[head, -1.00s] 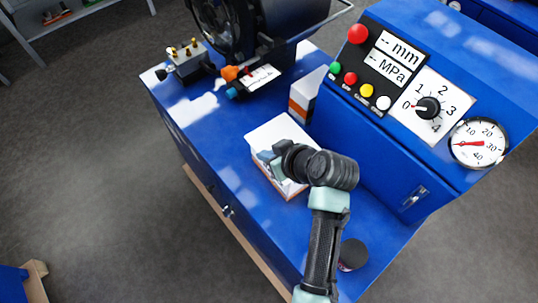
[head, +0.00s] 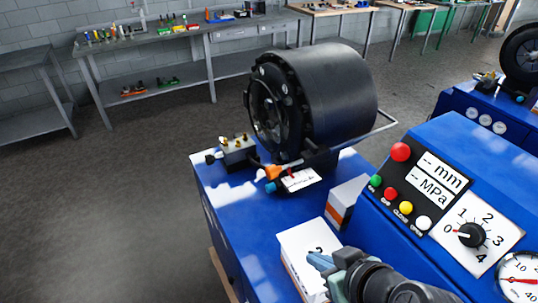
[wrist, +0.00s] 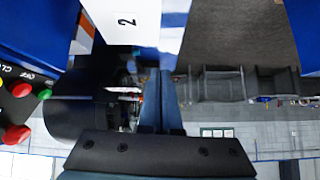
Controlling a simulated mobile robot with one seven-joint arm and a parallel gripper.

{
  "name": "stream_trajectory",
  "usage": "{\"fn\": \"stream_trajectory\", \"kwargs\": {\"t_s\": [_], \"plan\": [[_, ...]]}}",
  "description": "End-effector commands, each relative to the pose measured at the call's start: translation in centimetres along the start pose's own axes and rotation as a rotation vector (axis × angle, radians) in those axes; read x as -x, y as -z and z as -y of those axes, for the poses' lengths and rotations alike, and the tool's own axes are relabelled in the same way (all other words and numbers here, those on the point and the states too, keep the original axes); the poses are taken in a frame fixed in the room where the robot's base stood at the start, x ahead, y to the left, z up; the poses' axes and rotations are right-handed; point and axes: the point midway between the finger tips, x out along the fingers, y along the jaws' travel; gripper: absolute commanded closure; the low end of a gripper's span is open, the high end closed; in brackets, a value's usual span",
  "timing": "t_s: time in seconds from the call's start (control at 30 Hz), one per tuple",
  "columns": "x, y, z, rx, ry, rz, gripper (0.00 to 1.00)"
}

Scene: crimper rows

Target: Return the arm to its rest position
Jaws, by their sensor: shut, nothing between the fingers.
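My gripper (head: 320,262) is at the bottom of the head view, with its pale blue fingers pointing left over the blue bench. The fingers are shut and hold nothing. They also show shut in the middle of the wrist view (wrist: 160,100). My dark wrist and forearm run off the bottom edge of the head view. A white box (head: 296,243) lies on the bench by the fingertips, partly hidden by my gripper. The wrist view shows its top marked "2" (wrist: 124,21). I cannot tell whether the fingers touch it.
The black crimper (head: 325,95) stands at the bench's back. An orange-and-white box (head: 342,203) stands beside the control panel (head: 435,190). A small block with brass fittings (head: 238,152) sits at the left. Grey floor (head: 110,210) is open to the left. Workbenches (head: 190,42) line the wall.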

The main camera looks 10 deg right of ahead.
Motion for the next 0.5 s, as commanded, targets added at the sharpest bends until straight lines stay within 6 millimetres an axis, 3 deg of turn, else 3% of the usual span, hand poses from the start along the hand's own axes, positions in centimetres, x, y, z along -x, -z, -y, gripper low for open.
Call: {"fn": "stream_trajectory", "kwargs": {"t_s": [0.17,0.27,0.4,0.5], "plan": [[1.5,8.2,-0.6,0.036,-0.157,-0.186,1.00],[3.8,14.2,-0.3,0.051,-0.252,-0.352,1.00],[8.3,21.8,1.5,0.064,-0.345,-0.602,1.00],[12.4,26.3,3.5,0.070,-0.385,-0.789,1.00]]}}
